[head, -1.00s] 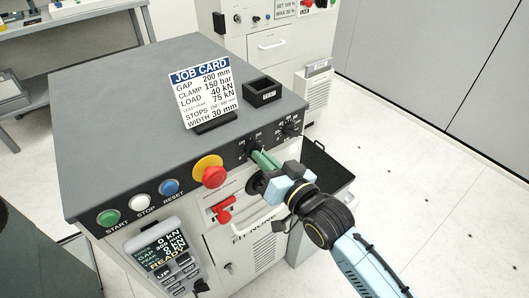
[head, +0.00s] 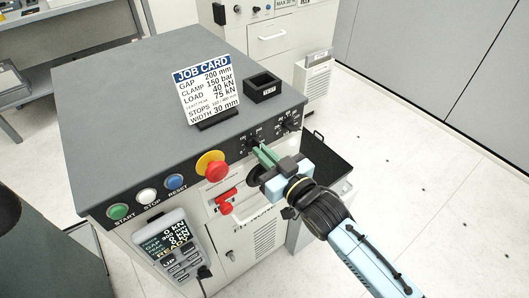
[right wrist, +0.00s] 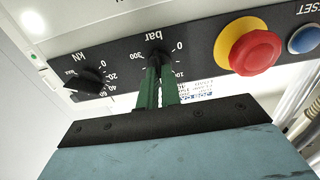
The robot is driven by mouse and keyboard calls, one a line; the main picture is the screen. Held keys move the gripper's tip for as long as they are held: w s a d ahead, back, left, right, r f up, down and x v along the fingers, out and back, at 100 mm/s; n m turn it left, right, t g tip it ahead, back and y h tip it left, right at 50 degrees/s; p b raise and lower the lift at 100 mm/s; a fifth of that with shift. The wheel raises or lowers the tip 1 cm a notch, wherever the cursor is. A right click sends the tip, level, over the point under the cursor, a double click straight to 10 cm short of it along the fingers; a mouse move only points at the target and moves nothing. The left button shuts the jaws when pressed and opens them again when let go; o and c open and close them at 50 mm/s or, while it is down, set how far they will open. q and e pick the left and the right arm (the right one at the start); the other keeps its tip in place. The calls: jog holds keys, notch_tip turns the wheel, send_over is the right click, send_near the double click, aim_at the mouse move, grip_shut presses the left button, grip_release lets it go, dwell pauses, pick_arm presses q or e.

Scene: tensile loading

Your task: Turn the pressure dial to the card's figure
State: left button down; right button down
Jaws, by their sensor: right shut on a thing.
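The pressure dial (right wrist: 157,58), marked bar, is on the cabinet's dark front panel. My right gripper (head: 262,152) is at this dial, and in the right wrist view its green fingers (right wrist: 157,80) are shut on the dial's knob. The fingers hide most of the knob, so I cannot read its pointer. The job card (head: 209,92) stands on the cabinet top and reads CLAMP 150 bar, GAP 200 mm, LOAD 40 kN. My left gripper is not in view.
The kN dial (right wrist: 88,82) sits close beside the bar dial. A red emergency button (head: 211,165) on a yellow base and a red-handled lever (head: 226,201) are nearby. A black tray (head: 320,165) is at the right. A small black box (head: 263,88) stands on top.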

jog(key=c, duration=1.6)
grip_release()
jog(key=shift+s, duration=0.1)
jog(key=v, duration=1.3)
jog(key=shift+d, duration=0.15)
